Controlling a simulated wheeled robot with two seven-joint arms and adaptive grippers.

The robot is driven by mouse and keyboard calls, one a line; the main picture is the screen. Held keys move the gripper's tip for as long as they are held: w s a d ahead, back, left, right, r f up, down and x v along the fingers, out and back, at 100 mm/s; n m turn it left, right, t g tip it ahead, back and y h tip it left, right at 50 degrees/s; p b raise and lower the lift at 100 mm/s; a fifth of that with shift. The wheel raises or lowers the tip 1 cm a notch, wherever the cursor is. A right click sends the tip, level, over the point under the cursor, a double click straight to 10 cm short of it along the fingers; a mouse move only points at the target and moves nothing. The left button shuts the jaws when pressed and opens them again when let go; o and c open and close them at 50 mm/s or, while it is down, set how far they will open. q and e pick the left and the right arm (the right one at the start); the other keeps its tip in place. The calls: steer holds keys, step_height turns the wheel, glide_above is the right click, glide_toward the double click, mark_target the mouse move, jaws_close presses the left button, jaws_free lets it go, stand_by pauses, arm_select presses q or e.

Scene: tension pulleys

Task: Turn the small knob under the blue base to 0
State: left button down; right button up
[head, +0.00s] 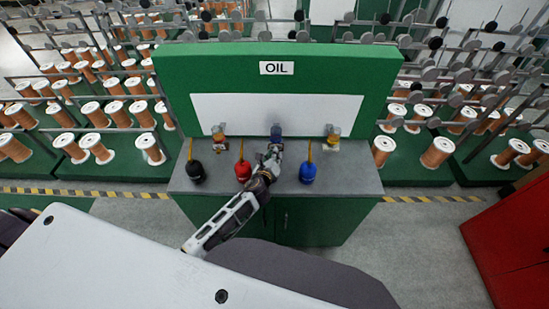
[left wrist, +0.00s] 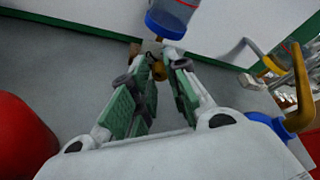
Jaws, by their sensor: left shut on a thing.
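The middle dispenser with the blue base (head: 276,131) stands at the back of the grey counter; its blue base (left wrist: 165,26) is at the top of the left wrist view, under a clear container. My left gripper (head: 273,150) reaches up to it from the front. In the left wrist view the fingers of my left gripper (left wrist: 157,66) are shut on the small brass-coloured knob (left wrist: 158,70) just under the blue base. The fingers partly hide the knob, and I cannot read its setting. My right gripper is not in view.
Black (head: 195,171), red (head: 243,171) and blue (head: 308,172) oil cans stand on the counter (head: 352,178). The red and blue ones flank my left arm closely.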

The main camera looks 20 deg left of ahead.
arm_select(q)
steer(key=shift+f+n+b, duration=0.1)
steer(key=shift+n+b, duration=0.25)
steer(key=shift+n, duration=0.05)
steer(key=shift+h, duration=0.3)
steer(key=c, duration=1.4)
jaws_free()
steer(key=shift+a, duration=0.1)
steer(key=shift+s, duration=0.2)
steer(key=shift+v, duration=5.85)
